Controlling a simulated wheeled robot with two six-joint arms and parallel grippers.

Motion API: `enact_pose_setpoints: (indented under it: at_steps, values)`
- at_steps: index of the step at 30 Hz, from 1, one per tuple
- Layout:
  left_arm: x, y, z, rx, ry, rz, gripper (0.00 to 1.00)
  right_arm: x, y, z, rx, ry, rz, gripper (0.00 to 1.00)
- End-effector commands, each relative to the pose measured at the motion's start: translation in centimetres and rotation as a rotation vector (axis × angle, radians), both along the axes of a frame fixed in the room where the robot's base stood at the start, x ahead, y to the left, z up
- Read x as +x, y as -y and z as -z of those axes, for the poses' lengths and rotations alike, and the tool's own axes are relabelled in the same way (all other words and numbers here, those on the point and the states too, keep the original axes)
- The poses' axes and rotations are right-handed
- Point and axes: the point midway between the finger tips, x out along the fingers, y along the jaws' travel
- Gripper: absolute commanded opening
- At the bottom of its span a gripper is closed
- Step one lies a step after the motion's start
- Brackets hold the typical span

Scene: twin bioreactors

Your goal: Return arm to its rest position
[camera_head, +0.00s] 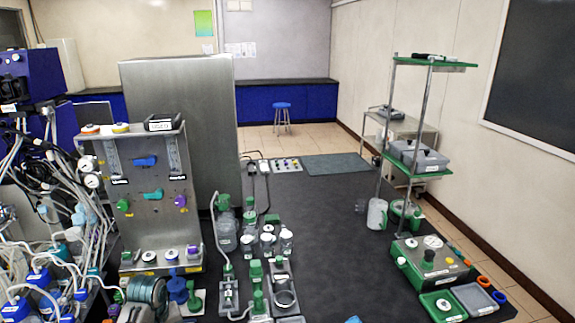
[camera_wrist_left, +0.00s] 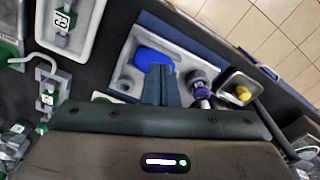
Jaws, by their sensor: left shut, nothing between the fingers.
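My left gripper (camera_wrist_left: 161,72) shows in the left wrist view, with its two dark fingers together and nothing held between them. It points over a grey tray (camera_wrist_left: 128,77) that holds a blue item (camera_wrist_left: 153,57) just beyond the fingertips. I cannot tell whether the fingers touch the tray or only hang above it. No arm can be made out clearly in the head view, and my right gripper is not in view.
In the wrist view, a purple-and-white part (camera_wrist_left: 200,92) and a small box with a yellow piece (camera_wrist_left: 242,94) lie right of the fingers. A white tray (camera_wrist_left: 92,36) lies upper left. In the head view, a steel panel (camera_head: 150,215) and a green-shelved rack (camera_head: 428,62) flank the dark bench (camera_head: 335,240).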

Motion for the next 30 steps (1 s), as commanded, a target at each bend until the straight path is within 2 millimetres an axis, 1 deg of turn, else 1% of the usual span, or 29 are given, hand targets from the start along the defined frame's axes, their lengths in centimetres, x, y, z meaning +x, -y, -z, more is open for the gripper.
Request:
enact_pose_setpoints:
  at_steps: [1, 2, 3, 5, 6, 8, 9, 10, 12, 15, 18, 21, 30]
  values:
    - [-2.1, 0.8, 1.2, 0.008, 0.008, 0.047, 0.0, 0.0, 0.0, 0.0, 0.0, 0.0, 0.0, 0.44]
    - [-3.2, 1.2, 1.7, 0.014, 0.017, 0.079, 0.0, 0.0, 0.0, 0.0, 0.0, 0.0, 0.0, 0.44]
    - [-4.7, 1.8, 2.3, 0.022, 0.03, 0.123, 0.0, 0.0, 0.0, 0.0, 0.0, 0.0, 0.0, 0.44]
    - [-7.1, 2.5, 2.9, 0.036, 0.051, 0.189, 0.0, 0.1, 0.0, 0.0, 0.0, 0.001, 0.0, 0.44]
    - [-8.7, 3.1, 3.2, 0.044, 0.064, 0.232, 0.0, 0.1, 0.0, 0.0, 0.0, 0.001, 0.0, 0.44]
    - [-11.1, 3.9, 3.5, 0.057, 0.086, 0.295, 0.0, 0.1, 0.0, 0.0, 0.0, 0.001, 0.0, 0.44]
    - [-12.8, 4.4, 3.6, 0.063, 0.098, 0.337, 0.0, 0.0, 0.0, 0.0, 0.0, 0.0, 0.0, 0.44]
    - [-14.0, 4.7, 3.5, 0.071, 0.108, 0.366, 0.0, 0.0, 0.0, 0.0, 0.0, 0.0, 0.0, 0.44]
    - [-16.7, 5.4, 3.2, 0.085, 0.132, 0.436, 0.0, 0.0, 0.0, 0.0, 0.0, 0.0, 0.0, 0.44]
    - [-19.9, 6.2, 2.5, 0.106, 0.16, 0.515, 0.0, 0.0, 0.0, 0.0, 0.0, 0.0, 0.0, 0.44]
    - [-22.2, 6.7, 1.7, 0.123, 0.18, 0.571, 0.0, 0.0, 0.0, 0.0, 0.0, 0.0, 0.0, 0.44]
    - [-24.0, 7.1, 0.9, 0.134, 0.198, 0.613, 0.0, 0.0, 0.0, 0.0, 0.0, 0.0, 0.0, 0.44]
    - [-28.1, 7.8, -1.4, 0.17, 0.232, 0.709, 0.0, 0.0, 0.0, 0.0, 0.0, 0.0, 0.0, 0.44]
